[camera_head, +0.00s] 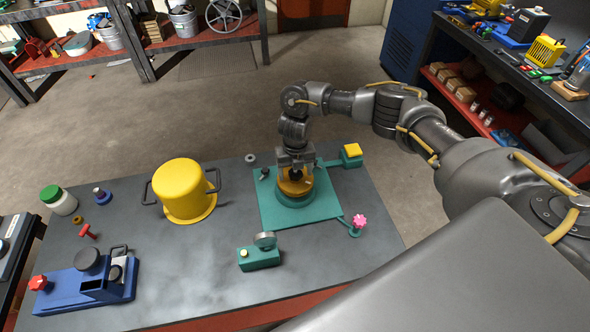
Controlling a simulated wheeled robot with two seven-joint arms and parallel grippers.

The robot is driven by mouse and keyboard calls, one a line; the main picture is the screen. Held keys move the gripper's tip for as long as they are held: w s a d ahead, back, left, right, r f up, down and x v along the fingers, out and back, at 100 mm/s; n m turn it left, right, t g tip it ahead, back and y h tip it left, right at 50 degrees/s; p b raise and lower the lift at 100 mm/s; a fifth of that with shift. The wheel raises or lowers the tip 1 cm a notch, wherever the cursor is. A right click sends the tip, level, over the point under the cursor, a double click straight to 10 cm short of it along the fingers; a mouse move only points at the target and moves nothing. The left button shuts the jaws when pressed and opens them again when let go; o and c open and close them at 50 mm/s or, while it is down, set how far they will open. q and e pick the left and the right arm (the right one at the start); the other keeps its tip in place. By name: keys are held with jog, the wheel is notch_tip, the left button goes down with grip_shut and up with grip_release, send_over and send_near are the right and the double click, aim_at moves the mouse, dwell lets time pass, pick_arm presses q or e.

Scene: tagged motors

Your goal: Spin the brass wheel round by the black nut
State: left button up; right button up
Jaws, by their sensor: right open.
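The brass wheel (295,186) lies flat on a round teal base on a teal plate (270,212), right of the table's middle. A small dark nut (264,173) shows at the wheel's upper left edge. My right gripper (295,172) points down right over the wheel's middle, with its fingers open around a dark centre part. Whether the fingers touch the wheel is too small to tell. The gripper hides part of the wheel. My left gripper is out of view.
A yellow pot (182,190) with dark handles stands left of the plate. A teal gauge block (259,256), a pink knob (359,221) and a yellow-topped teal block (351,154) surround the plate. A blue fixture (85,284) sits front left. The table's front middle is clear.

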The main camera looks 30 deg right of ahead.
jog(key=shift+r, duration=0.1)
notch_tip(320, 180, up, 6)
jog(key=p, duration=0.4)
jog(key=shift+p, duration=0.3)
jog(key=shift+r+p, duration=0.65)
jog(key=shift+r, duration=0.35)
jog(key=shift+f, duration=0.1)
